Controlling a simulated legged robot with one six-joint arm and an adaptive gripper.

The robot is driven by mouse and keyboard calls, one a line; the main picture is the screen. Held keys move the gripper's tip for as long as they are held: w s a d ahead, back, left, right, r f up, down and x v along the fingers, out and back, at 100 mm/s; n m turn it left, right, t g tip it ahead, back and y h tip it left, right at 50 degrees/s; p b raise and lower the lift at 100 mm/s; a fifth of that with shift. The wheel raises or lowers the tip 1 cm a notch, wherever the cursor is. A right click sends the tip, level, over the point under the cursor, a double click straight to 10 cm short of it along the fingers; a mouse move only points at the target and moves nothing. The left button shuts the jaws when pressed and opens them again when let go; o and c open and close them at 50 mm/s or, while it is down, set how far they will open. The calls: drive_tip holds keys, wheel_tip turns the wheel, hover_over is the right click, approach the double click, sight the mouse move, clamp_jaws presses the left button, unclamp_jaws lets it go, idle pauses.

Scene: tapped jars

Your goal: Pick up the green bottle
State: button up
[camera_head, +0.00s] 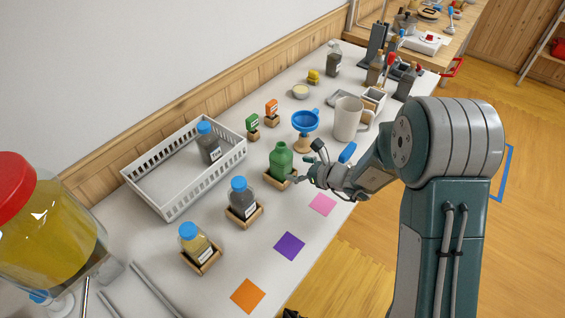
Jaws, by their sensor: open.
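The green bottle (281,160) stands upright in a small wooden tray (270,181) near the middle of the white table. My gripper (306,169) is open just to the right of the bottle, pointing left toward it. One finger appears to reach close to the bottle's right side. I cannot tell whether it touches. Part of the tray's right side is hidden behind the gripper.
Two blue-capped bottles (242,198) (195,242) stand in wooden trays to the lower left. A white basket (165,205) holds another bottle (208,146). A blue funnel (304,122) and beige mug (347,119) stand behind. Coloured squares (289,246) lie along the front.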

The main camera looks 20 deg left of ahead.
drive_tip(key=shift+f+x, duration=0.15)
drive_tip(key=shift+x, duration=1.5)
drive_tip(key=shift+f+x, duration=0.15)
drive_tip(key=shift+x, duration=1.55)
drive_tip(key=shift+s+d+r, duration=0.1)
drive_tip(key=shift+s+d, duration=0.1)
drive_tip(key=c, duration=1.1)
